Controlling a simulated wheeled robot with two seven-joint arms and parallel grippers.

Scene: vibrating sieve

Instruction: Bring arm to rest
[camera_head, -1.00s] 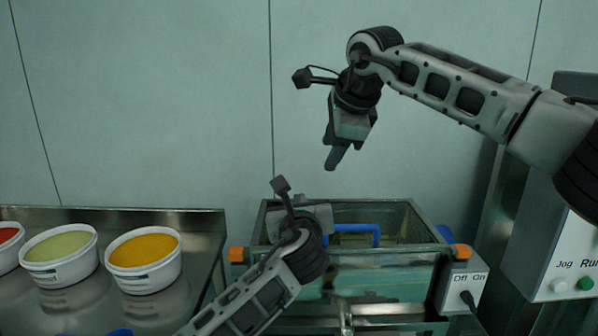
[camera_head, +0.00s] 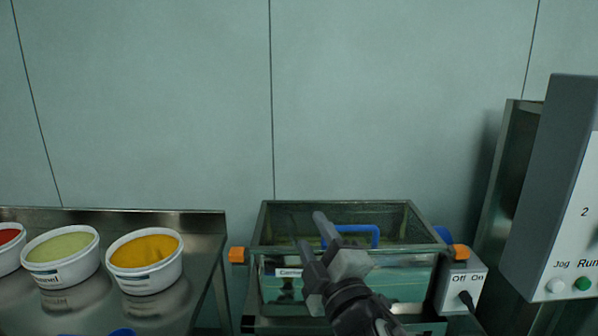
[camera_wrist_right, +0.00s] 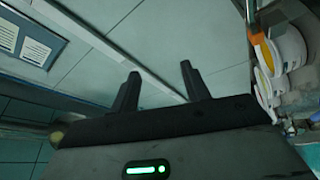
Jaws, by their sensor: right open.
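My right gripper (camera_head: 312,232) comes in from the bottom of the head view, its two fingers pointing up and left. It is open, with nothing between the fingers. It appears in front of the glass-walled sieve box (camera_head: 415,272); the gap between them is hard to judge. In the right wrist view my right gripper's fingers (camera_wrist_right: 160,72) stand apart against the wall and are empty. My left gripper is not in view.
The sieve box has a blue handle (camera_head: 375,237), orange clamps (camera_head: 459,251) and an Off/On switch box (camera_head: 462,286). White tubs of red, green (camera_head: 60,258) and yellow material (camera_head: 146,262) stand on a steel table (camera_head: 205,240). A control cabinet (camera_head: 560,200) stands at right.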

